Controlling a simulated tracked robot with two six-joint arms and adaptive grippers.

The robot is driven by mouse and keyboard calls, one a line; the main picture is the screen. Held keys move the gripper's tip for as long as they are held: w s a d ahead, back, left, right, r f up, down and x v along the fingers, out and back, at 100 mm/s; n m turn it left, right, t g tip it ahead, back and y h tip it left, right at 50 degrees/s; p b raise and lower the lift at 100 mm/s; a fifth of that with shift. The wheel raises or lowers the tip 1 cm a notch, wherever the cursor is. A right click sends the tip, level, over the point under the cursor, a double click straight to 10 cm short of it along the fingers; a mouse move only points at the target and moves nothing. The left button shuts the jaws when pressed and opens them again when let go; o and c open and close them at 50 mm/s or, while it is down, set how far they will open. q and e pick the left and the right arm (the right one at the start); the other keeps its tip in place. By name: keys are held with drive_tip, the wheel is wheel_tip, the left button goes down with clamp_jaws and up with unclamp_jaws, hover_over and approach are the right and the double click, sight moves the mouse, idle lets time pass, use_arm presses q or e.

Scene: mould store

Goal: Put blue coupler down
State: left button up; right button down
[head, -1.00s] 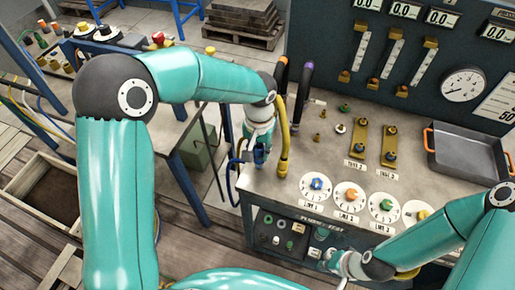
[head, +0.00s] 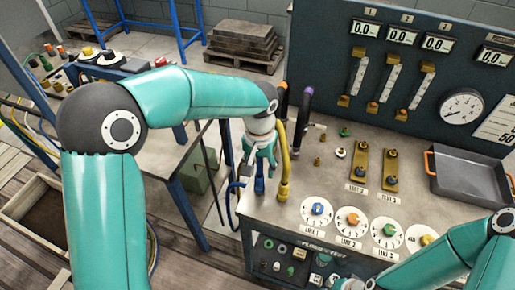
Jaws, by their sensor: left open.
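A blue coupler (head: 260,186) stands roughly upright at the left edge of the grey bench top (head: 310,183), just left of a yellow hose. A blue hose (head: 233,196) hangs beside it at the bench's left side. My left gripper (head: 261,160) is open, with its fingers pointing down just above the coupler. I cannot tell whether a fingertip still touches it. My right gripper (head: 345,284) is low at the bottom edge, in front of the bench's front panel. It is partly cut off, and its jaws are unclear.
The yellow hose (head: 283,180) stands close to the right of my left gripper. Purple (head: 306,100) and orange-tipped (head: 282,97) hose ends stand behind. Several dials line the bench front, with brass blocks (head: 359,166) behind them. A grey tray (head: 468,175) sits at right.

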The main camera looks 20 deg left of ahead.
use_arm(q)
wheel_tip(320, 180, up, 8)
idle(0.7)
